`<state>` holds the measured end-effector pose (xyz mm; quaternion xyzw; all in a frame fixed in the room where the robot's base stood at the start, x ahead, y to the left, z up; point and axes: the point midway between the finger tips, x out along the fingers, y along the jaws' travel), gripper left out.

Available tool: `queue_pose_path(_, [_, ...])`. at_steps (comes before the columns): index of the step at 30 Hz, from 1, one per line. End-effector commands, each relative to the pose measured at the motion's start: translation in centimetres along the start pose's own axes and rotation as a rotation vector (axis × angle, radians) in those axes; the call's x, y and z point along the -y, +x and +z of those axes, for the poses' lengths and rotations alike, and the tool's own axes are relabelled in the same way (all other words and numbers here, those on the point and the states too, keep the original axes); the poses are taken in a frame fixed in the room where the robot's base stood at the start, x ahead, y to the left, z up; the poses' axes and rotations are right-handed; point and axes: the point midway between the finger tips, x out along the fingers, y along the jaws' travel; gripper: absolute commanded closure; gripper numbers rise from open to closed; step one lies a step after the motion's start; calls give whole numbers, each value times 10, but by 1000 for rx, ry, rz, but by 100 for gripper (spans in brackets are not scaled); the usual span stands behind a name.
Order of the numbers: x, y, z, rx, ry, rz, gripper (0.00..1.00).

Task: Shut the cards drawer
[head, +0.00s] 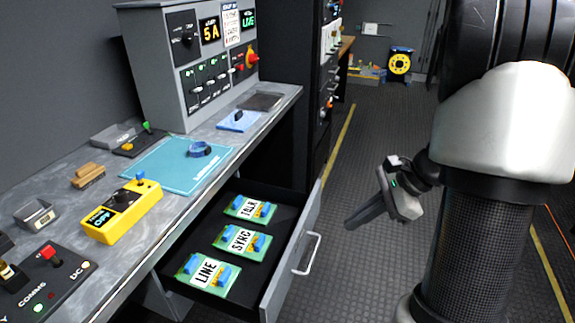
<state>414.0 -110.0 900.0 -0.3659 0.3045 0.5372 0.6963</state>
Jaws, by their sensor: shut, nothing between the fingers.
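The cards drawer (290,262) stands pulled out from under the desk. Its grey front has a pale bar handle (309,254) on the outer side. Inside lie three green cards with blue clips, labelled TALK (249,208), SYNC (241,240) and LINE (208,273). My gripper (350,226) is shut and empty. In the picture it is to the right of the drawer front and apart from it, with its dark fingers pointing down and left. Any gap in depth between fingers and handle is hard to judge.
The desk (60,195) above the drawer holds a yellow OFF box (122,208), a teal mat (180,165) and a COMMS box (45,283). A grey control console (185,65) stands behind. A dark rack (318,90) rises past the drawer. The floor (375,140) to the right is mostly clear.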

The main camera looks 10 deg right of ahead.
Motion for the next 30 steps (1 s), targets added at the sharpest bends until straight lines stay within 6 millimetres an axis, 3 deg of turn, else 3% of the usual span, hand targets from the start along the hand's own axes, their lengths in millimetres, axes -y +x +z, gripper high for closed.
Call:
queue_pose_path(1, [3, 7, -23, 15, 106, -10, 100])
queue_pose_path(3, [8, 14, -47, 34, 224, -31, 100])
queue_pose_path(6, [11, 20, -71, 50, 336, -52, 100])
queue_pose_path(9, [12, 24, -82, 58, 388, -63, 100])
queue_pose_path(14, [13, 38, -84, 60, 398, -64, 100])
queue_pose_path(27, [19, 128, -80, 59, 394, -61, 100])
queue_pose_path(30, [25, 138, -68, 60, 391, -63, 100])
